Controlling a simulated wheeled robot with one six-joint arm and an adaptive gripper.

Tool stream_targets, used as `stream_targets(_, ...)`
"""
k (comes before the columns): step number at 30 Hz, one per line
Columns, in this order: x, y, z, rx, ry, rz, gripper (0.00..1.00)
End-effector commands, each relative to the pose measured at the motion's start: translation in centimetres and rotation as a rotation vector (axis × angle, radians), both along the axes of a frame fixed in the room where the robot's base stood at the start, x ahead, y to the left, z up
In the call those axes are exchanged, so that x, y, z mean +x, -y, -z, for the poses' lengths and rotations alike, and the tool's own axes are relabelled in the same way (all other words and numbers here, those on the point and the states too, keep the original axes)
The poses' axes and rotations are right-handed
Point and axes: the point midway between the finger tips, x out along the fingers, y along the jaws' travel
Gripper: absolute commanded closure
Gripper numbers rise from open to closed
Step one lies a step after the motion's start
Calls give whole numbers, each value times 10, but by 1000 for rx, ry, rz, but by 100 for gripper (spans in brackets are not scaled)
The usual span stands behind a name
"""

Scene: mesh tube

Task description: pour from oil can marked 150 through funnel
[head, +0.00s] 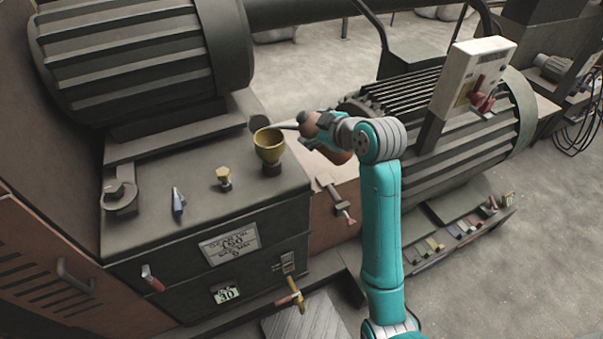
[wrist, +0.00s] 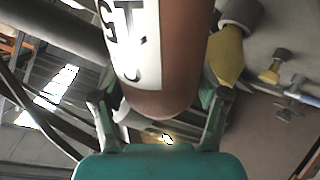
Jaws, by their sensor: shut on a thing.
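The oil can is reddish brown with a white label, seen in the wrist view (wrist: 165,100); a "5" is legible on the label, the rest cut off. My gripper (wrist: 160,118) is shut around the can. In the head view the can (head: 308,124) is tilted, partly hidden by my gripper (head: 322,130), its thin grey spout pointing left toward the funnel. The yellow funnel (head: 269,143) stands upright on the dark housing top; the spout end is at or just above its rim. It also shows in the wrist view (wrist: 227,55). No flowing oil can be made out.
A brass cap (head: 223,178), a blue-grey tool (head: 178,200) and a grey clamp-like part (head: 120,197) lie on the housing top. A finned motor (head: 460,130) stands right.

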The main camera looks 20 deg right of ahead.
Motion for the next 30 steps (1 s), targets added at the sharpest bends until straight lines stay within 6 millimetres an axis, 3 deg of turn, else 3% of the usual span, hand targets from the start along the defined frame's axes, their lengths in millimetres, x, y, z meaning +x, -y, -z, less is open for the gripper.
stream_targets(16, 0, 0, -2, -4, 2, -1, 68)
stream_targets(30, -1, -3, -17, -99, -52, -1, 68)
